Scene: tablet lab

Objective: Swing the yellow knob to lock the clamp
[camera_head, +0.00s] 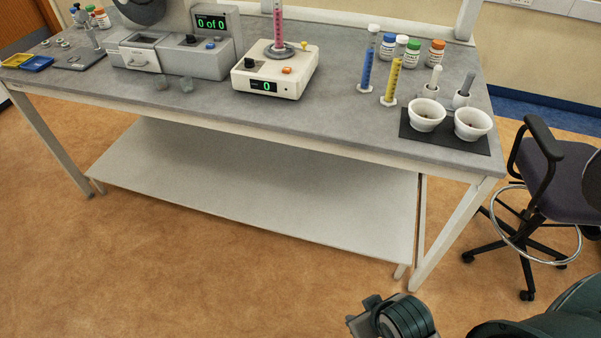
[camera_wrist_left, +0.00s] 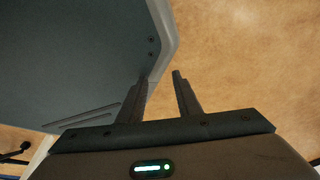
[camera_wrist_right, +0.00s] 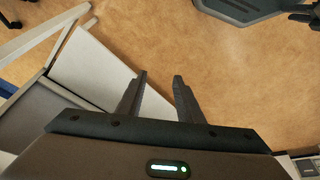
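The yellow knob (camera_head: 303,45) shows small in the head view, at the back right of a white device (camera_head: 245,80) on the bench. The device has a green "0" display, a black knob and an orange button. A clear cylinder with pink contents (camera_head: 278,22) stands upright on its round grey platform (camera_head: 279,51). Which way the knob is turned is too small to tell. My right gripper (camera_wrist_right: 159,78) is open and empty over the floor, well away from the knob. My left gripper (camera_wrist_left: 161,76) is open and empty, with floor and a dark grey panel beyond it.
The grey bench (camera_head: 225,100) also holds a grey machine (camera_head: 208,61) reading "0 of 0", blue (camera_head: 368,60) and yellow (camera_head: 392,80) cylinders, several bottles, and two white mortars on a black mat (camera_head: 442,141). A chair (camera_head: 565,175) stands at the right. Floor before the bench is clear.

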